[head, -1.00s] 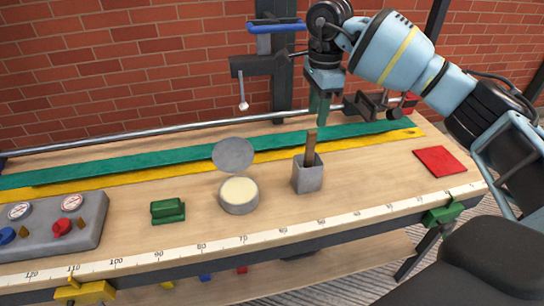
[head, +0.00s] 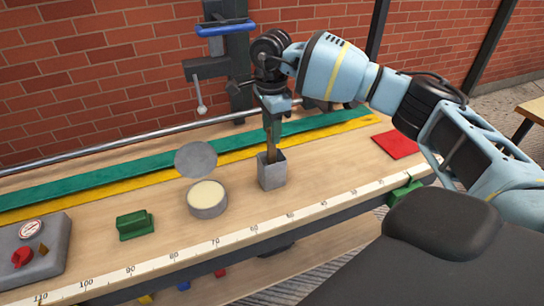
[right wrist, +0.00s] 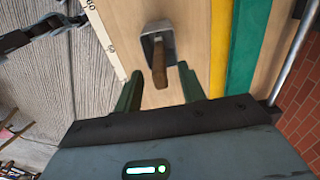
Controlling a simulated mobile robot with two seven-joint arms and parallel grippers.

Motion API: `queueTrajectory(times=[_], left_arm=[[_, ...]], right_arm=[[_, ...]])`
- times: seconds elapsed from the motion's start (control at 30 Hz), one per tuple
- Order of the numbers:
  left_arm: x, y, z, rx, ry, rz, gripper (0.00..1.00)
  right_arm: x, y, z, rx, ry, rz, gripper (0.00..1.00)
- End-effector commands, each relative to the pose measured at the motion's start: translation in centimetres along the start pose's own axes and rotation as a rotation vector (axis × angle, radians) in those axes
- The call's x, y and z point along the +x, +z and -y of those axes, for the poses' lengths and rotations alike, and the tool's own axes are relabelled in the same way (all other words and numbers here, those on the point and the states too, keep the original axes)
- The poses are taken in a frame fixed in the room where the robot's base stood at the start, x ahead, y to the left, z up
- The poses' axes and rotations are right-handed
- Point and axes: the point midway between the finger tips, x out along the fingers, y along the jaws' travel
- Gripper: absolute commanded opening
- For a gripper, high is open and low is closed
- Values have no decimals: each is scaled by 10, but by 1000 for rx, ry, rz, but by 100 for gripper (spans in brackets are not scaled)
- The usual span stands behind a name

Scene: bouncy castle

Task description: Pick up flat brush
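The flat brush shows as a brown handle (head: 270,156) standing up out of a small grey square holder (head: 272,173) on the workbench. The part inside the holder is hidden. My right gripper (head: 273,136) points down just above the holder, with its dark green fingers at the top of the handle. In the right wrist view the handle (right wrist: 159,68) lies between the two spread fingers (right wrist: 159,78), with gaps on both sides. The gripper is open and not clamped on it. My left gripper is in neither view.
A round cream-topped tin (head: 207,198) with a grey disc (head: 196,159) beside it stands left of the holder. A green block (head: 134,224) and a gauge panel (head: 50,250) are farther left. A red square (head: 397,144) lies right. A press (head: 225,65) stands behind.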

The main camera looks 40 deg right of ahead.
Motion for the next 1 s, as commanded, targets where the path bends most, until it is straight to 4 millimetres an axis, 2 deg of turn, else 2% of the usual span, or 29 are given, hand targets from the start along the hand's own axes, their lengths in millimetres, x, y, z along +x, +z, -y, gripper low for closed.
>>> queueTrajectory(times=[0.13, 0.37, 0.7, 1.0], left_arm=[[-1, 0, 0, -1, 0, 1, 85], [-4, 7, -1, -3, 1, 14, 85], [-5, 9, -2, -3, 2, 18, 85], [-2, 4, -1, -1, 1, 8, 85]], right_arm=[[12, 0, 0, 1, 0, -1, 40], [14, 0, 0, 1, -1, -1, 40], [14, 0, 0, 1, -1, 0, 0], [13, 0, 0, 1, -2, 0, 0]])
